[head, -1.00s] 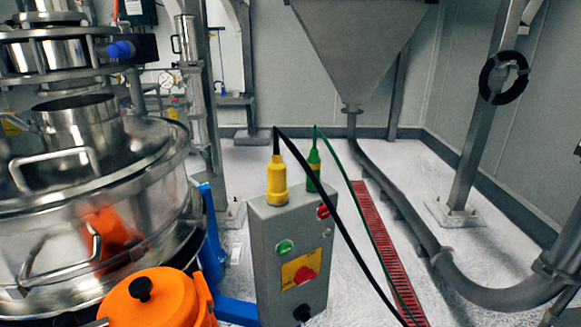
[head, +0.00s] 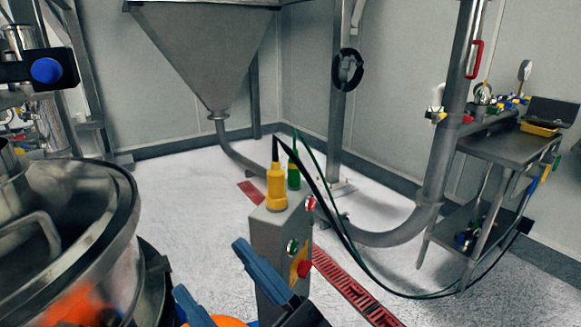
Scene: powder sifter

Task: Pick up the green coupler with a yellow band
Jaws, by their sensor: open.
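The green coupler (head: 293,177) stands upright on top of the grey control box (head: 268,232), with a green cable rising from it. It is small here, and its yellow band is not clear. A yellow coupler (head: 277,187) with a black cable stands just left of it and in front. My gripper (head: 209,267) shows at the bottom of the head view with two blue fingers spread apart, open and empty. In the picture it is below and left of the couplers, apart from them. Its right finger overlaps the box's lower front.
A steel sifter (head: 75,235) fills the left side. A grey hopper (head: 205,50) with a curved pipe (head: 385,238) stands behind the box. The cables (head: 345,240) run right toward a steel bench (head: 495,145). Red floor grating (head: 350,290) lies right of the box.

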